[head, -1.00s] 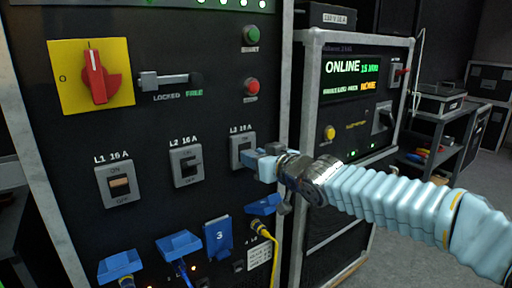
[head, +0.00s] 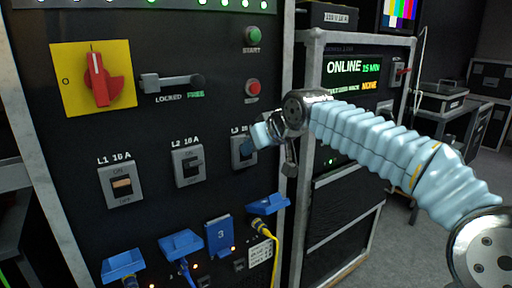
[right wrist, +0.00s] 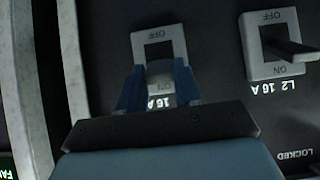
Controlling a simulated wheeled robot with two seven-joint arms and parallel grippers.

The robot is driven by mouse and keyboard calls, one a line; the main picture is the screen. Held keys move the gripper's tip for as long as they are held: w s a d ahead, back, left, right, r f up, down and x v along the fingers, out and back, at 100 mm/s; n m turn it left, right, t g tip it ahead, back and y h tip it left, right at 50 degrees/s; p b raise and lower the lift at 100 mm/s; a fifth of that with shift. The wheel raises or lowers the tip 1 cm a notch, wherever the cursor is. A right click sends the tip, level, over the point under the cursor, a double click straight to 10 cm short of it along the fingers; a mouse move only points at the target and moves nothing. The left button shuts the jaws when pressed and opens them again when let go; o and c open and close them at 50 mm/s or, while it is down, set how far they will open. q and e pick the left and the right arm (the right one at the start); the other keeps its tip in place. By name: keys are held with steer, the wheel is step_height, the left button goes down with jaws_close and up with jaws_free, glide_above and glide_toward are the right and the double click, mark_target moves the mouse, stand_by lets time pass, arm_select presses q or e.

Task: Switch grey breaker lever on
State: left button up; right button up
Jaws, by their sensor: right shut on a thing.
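The L3 16 A breaker (head: 236,161) is a grey plate on the black panel, partly covered by my right gripper (head: 249,143). In the right wrist view the plate (right wrist: 141,38) appears upside down, with OFF at the top and ON at the bottom. There my right gripper's blue fingers (right wrist: 158,80) sit at the ON end, shut on the grey lever (right wrist: 160,68), which is mostly hidden between them. The dark recess on the OFF side is uncovered. My left gripper is not in view.
To the left are the L2 breaker (head: 187,166) with a dark lever and the L1 breaker (head: 122,184) with a tan one. A red rotary switch (head: 98,80) sits above. Blue socket covers (head: 181,243) and cables stick out below. A second rack (head: 345,190) stands at right.

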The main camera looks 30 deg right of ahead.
stand_by(0.3)
steer(key=o, duration=1.1)
steer(key=shift+w, duration=0.1)
steer(key=shift+c, duration=0.2)
steer(key=v, duration=1.3)
steer(key=shift+s+r, duration=0.25)
steer(key=shift+s, duration=0.05)
